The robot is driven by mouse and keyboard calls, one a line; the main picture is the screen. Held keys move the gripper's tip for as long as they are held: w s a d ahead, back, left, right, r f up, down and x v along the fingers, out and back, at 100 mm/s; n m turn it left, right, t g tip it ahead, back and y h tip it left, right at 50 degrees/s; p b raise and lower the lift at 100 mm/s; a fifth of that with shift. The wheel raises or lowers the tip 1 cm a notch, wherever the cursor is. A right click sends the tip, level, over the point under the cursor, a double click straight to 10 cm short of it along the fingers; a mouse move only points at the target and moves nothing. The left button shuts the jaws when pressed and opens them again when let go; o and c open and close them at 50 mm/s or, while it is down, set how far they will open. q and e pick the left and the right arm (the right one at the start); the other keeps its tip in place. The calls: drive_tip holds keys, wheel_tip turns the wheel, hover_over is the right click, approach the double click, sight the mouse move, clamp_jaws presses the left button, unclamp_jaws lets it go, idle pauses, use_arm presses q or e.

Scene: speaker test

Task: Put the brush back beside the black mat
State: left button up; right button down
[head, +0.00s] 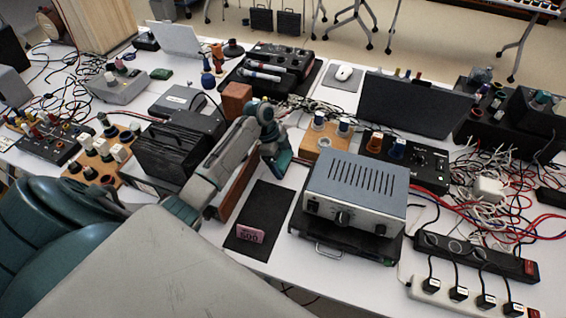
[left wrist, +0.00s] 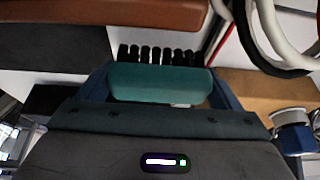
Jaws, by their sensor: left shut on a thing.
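The black mat (head: 262,205) lies on the white table in the head view, with a pink block (head: 250,236) marked 500 at its near end. My left gripper (head: 279,168) is just beyond the far end of the mat, pointing down. In the left wrist view my left gripper (left wrist: 160,88) is shut on the brush (left wrist: 160,55), whose row of black bristle tufts shows between the fingers. The brush is hard to make out in the head view. I cannot tell whether it touches the table. My right gripper is not in view.
A brown bar (head: 236,183) stands along the mat's left side. A grey-blue metal box (head: 357,190) stands to its right. A wooden board with knobs (head: 322,143) is right of the gripper. Cables crowd the right; a narrow white strip is free beside the mat.

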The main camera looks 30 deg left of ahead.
use_arm(q)
drive_tip(key=shift+f, duration=0.9)
drive_tip(key=shift+f, duration=0.1)
drive_tip(key=o, duration=0.8)
drive_tip(key=shift+c, duration=0.2)
drive_tip(key=p+v, duration=1)
drive_tip(key=v, duration=0.2)
